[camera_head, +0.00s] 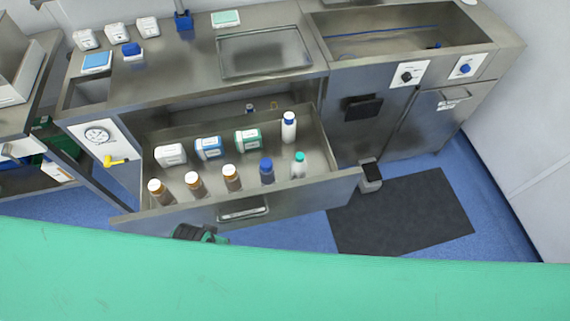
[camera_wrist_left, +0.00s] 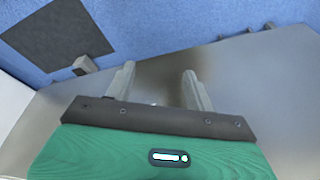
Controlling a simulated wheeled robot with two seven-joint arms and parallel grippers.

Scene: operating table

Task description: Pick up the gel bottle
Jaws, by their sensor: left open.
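Several bottles stand in an open metal drawer (camera_head: 295,190) in the head view. None has a readable label, so I cannot tell which is the gel bottle. A clear bottle with a teal cap (camera_head: 299,166) stands at the front right. A dark blue bottle (camera_head: 267,171) and several brown bottles with white caps (camera_head: 231,178) make up the front row. My left gripper (camera_wrist_left: 157,78) is open and empty in the wrist view. A green and black part by the drawer front looks like it. My right gripper is not in view.
The drawer handle (camera_head: 243,212) faces the front. A dark mat (camera_head: 405,212) and a small grey pedal (camera_head: 370,178) are on the blue floor. A broad green surface (camera_head: 250,280) fills the bottom.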

